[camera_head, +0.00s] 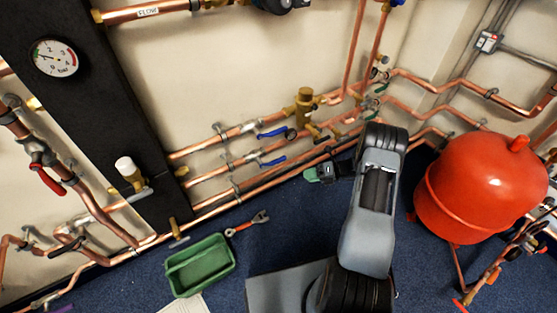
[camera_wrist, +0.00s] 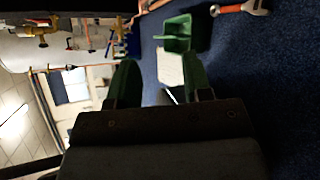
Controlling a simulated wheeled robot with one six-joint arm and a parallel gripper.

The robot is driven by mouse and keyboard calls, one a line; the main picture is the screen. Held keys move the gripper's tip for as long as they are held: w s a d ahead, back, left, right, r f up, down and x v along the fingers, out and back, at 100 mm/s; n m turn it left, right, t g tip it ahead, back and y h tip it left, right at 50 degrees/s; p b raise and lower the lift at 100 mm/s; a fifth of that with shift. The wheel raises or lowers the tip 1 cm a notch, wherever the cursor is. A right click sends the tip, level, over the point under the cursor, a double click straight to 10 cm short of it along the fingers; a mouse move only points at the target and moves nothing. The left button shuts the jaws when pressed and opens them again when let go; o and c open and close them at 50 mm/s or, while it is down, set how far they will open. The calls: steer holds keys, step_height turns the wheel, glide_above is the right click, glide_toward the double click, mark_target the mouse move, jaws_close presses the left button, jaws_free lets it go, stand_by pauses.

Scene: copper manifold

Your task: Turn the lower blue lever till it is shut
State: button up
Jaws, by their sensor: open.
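The lower blue lever (camera_head: 273,161) is on the lower of two copper pipes on the wall, in the head view. It lies roughly along its pipe. A second blue lever (camera_head: 272,133) sits above it on the upper pipe. My gripper (camera_head: 311,174) is to the right of the lower lever and slightly below it, apart from it in the picture. Its green fingers also show in the wrist view (camera_wrist: 160,78), spread apart with nothing between them. The wrist view points along the floor and wall, and I cannot make out the lower lever there.
A green tray (camera_head: 166,279) and a wrench (camera_head: 247,224) lie on the blue floor (camera_head: 225,217). A red tank (camera_head: 480,185) stands right of my arm. A brass fitting (camera_head: 304,105) rises from the pipes above the gripper. A dark column (camera_head: 95,110) stands left.

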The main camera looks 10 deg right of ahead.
mark_target(279, 159)
steer(key=w+d+r+m+t+y, duration=0.1)
steer(key=w+m+t, duration=0.2)
steer(key=w+m, duration=0.35)
steer(key=shift+m+t, duration=0.3)
steer(key=shift+m, duration=0.65)
steer(key=b+x, duration=0.1)
steer(key=x, duration=0.3)
steer(key=b+x, duration=0.1)
steer(key=x, duration=0.3)
steer(key=s+b+x, duration=0.1)
steer(key=b+x, duration=0.1)
steer(key=x, duration=0.1)
steer(key=shift+a+r, duration=0.25)
steer(key=shift+a, duration=0.45)
jaws_close()
